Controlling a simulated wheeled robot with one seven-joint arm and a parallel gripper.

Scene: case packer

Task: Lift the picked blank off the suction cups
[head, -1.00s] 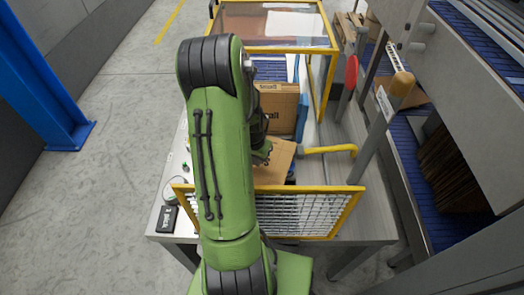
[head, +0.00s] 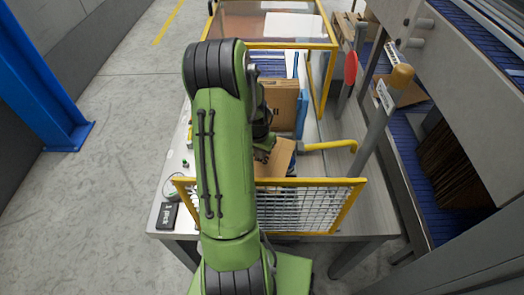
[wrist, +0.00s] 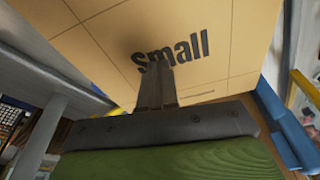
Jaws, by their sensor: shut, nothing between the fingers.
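A brown cardboard panel printed "small" (wrist: 100,35) fills much of the wrist view, with crease lines across it. My gripper (wrist: 156,82) is in front of this panel, its fingers together and empty; I cannot tell whether the tips touch it. In the head view my gripper (head: 263,154) is partly hidden by my arm, beside a tilted light-brown cardboard piece (head: 281,156). An upright cardboard panel (head: 284,98) stands just behind. I cannot tell for sure which of these is the picked blank. The suction cups are not distinguishable.
A yellow-framed mesh guard (head: 300,208) stands in front of the cardboard. A yellow-framed clear cover (head: 268,28) is behind. A blue conveyor (head: 410,150) runs at right.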

